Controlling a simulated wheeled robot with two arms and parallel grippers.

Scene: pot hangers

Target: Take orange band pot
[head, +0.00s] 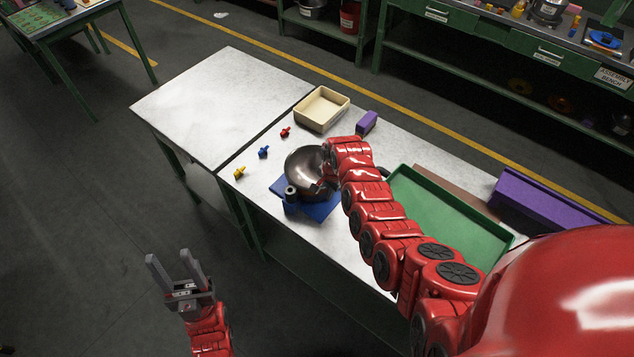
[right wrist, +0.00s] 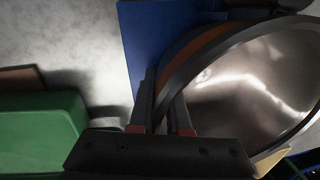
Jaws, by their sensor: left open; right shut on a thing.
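A dark metal pot (head: 305,168) is at a blue base (head: 318,212) on the white table; I cannot tell whether it touches the base. In the right wrist view the pot (right wrist: 262,85) shows its shiny inside and an orange band (right wrist: 205,42) below its rim, with the blue base (right wrist: 150,40) behind it. My right gripper (right wrist: 165,103) is shut on the pot's rim, one finger on each side of the wall. In the head view the right arm partly hides the pot. My left gripper (head: 176,270) is open and empty, off the table at the lower left.
A beige box (head: 322,124) and a purple block (head: 366,122) stand beyond the pot. Small red (head: 285,132), blue (head: 263,152) and yellow (head: 239,173) pieces lie to its left. A green tray (head: 440,188) and purple bin (head: 545,205) are at the right. The left tabletop (head: 215,100) is clear.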

